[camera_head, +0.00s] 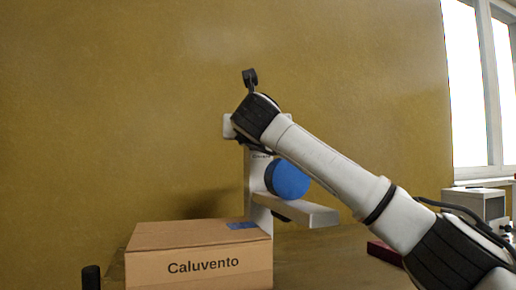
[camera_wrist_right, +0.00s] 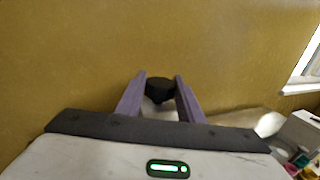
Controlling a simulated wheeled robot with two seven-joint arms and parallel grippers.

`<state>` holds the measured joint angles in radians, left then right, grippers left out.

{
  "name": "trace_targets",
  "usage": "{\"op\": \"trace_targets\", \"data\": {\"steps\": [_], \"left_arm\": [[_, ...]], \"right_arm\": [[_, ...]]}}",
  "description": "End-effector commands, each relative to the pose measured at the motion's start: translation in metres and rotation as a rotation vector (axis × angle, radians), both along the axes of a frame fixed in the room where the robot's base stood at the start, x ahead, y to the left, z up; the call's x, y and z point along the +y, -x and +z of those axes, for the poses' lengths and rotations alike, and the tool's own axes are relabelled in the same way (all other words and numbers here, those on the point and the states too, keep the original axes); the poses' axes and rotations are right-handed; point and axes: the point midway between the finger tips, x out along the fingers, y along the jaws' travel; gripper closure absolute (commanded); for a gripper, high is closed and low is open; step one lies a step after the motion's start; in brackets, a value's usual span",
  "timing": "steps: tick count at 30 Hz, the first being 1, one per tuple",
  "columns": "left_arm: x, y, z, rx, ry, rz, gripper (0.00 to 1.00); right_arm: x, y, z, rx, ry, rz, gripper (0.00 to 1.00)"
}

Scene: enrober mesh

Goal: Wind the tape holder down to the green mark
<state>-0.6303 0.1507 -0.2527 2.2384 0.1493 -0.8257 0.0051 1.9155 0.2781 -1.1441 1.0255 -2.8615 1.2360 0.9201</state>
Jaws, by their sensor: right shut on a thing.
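The tape holder is a pale stand (camera_head: 260,219) with a blue tape roll (camera_head: 290,179) and a flat pale arm (camera_head: 308,213) below it, beside the carton. My right arm reaches across from the right to the top of the stand and covers part of it. In the right wrist view my right gripper (camera_wrist_right: 161,92) has its two purple fingers on either side of a black knob (camera_wrist_right: 160,86) and is shut on it. In the head view its fingers are hidden behind my wrist. I cannot make out a green mark. My left gripper is not in view.
A closed cardboard carton (camera_head: 203,266) labelled Caluvento stands left of the stand, with a blue patch (camera_head: 242,225) on top. A dark upright object (camera_head: 91,277) is at lower left. A dark red item (camera_head: 384,252) lies partly behind my arm. A window is at right.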

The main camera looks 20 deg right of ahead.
Motion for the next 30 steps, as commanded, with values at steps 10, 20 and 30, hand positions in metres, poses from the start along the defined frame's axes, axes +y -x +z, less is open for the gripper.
{"op": "trace_targets", "data": {"steps": [10, 20, 30], "left_arm": [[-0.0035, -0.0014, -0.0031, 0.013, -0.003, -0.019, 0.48], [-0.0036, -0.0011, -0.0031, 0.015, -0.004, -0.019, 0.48], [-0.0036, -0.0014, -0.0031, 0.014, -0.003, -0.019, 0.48]], "right_arm": [[-0.0008, -0.0007, -0.0021, 0.007, -0.003, -0.077, 0.88], [-0.0011, -0.0011, -0.0025, 0.007, -0.003, -0.08, 0.88], [-0.0004, -0.0009, -0.0016, 0.006, -0.002, -0.078, 0.47]]}}
